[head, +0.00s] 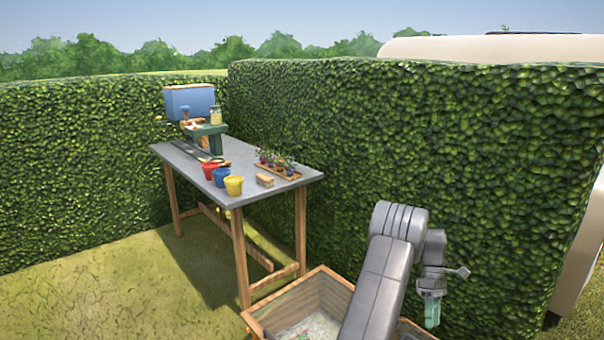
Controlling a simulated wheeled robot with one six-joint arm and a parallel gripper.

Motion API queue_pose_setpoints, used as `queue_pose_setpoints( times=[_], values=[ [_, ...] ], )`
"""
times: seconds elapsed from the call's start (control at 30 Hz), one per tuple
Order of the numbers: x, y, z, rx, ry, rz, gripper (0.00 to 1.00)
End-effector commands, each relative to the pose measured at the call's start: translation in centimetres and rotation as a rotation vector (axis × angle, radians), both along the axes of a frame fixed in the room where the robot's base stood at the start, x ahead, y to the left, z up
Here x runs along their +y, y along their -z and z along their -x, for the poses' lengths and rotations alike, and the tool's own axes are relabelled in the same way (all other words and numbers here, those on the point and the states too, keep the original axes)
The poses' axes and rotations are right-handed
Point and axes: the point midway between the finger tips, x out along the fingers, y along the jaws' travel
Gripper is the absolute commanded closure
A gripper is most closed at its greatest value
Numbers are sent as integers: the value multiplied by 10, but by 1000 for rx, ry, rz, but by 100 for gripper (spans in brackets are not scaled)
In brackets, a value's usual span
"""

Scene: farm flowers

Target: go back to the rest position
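My arm rises from the bottom centre of the head view, in front of the wooden planter box.
A grey-topped table (262,191) stands left of my arm, with red, blue and yellow (234,186) pots and a tray of small flowers (279,166). A wooden box (283,307) is at the bottom. Hedges (420,150) close the back. Grass (100,285) is clear at left.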

Motion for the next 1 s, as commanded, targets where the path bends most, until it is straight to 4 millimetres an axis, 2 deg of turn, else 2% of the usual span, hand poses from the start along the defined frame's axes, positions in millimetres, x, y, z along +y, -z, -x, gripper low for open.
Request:
queue_pose_setpoints(
  times=[0.2,0.5,0.77,1.0],
  values=[
    [-4,-32,-24,-3,1,3,64],
    [-8,-63,-45,-2,1,1,64],
    [-4,-36,-25,2,2,-1,64],
    [0,-1,0,4,1,-2,64]
  ],
)
